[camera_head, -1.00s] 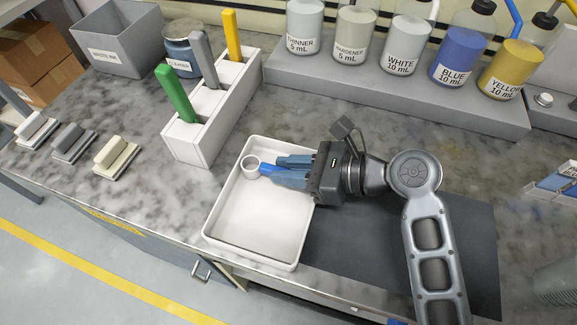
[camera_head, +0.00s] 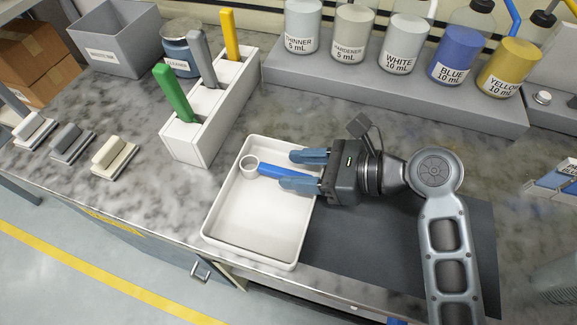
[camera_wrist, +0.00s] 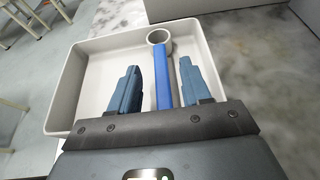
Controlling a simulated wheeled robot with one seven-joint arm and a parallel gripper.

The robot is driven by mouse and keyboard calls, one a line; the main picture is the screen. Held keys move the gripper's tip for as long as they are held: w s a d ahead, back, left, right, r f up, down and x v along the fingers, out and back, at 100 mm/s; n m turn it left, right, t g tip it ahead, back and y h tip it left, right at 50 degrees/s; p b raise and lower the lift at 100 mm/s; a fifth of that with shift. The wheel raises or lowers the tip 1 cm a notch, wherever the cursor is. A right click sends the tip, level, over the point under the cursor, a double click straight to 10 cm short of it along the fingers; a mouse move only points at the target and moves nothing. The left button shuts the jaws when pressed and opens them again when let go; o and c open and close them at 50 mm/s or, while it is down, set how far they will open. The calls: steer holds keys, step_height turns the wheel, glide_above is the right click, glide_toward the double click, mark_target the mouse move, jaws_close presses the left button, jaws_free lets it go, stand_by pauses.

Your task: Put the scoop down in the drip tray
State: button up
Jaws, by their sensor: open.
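The scoop has a blue handle (camera_head: 283,172) and a round white cup (camera_head: 249,164). It lies in the upper part of the white drip tray (camera_head: 250,225), its cup toward the tray's left wall. My gripper (camera_head: 302,171) is open at the tray's right side, its two blue fingers apart with the handle between them. In the wrist view the scoop (camera_wrist: 163,80) lies between the spread fingers (camera_wrist: 160,92), with a gap to the left finger and a smaller one to the right finger. The handle's end is hidden by my gripper's body.
A white holder (camera_head: 203,135) with green, grey and yellow upright handles stands behind the tray. Several labelled ink bottles (camera_head: 404,48) stand on a grey riser at the back. A dark mat (camera_head: 335,235) lies right of the tray.

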steer(key=v, duration=0.9)
steer(key=shift+s+d+r, duration=0.1)
steer(key=shift+d, duration=0.05)
steer(key=shift+c, duration=0.3)
stand_by(0.8)
